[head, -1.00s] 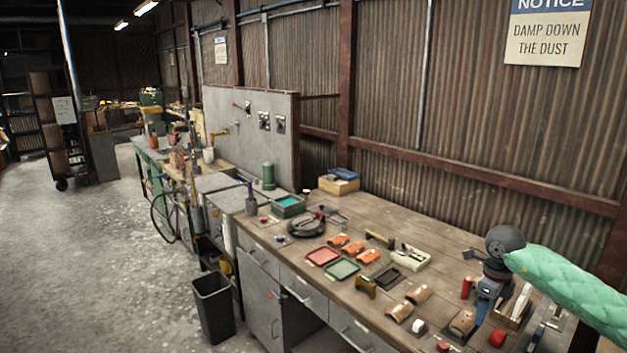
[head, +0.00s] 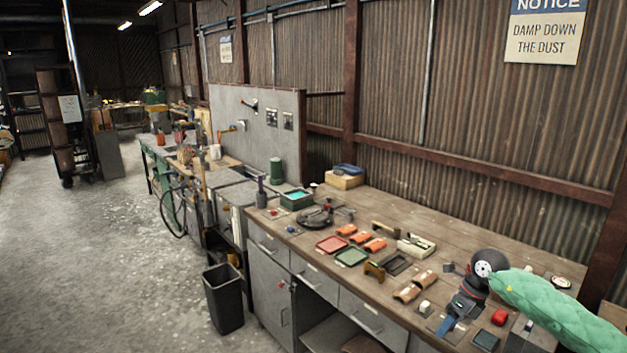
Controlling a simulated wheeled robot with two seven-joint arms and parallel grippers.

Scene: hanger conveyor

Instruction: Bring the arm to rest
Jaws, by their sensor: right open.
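My right arm, in a green quilted sleeve, comes in from the right edge over the near right end of the workbench (head: 420,232). My right gripper (head: 446,326) hangs at its end, pointing down and left, low over the bench top. It is open, and I see nothing held in it. The fingertips are small and dark, so their exact gap to the bench is hard to tell. My left gripper and arm are out of view.
Near the gripper lie brown curved pieces (head: 407,293), a red item (head: 499,317) and a dark block (head: 486,340). Further left are a red tray (head: 332,244), a green tray (head: 352,256) and orange pieces (head: 374,245). A black bin (head: 223,300) stands on the floor.

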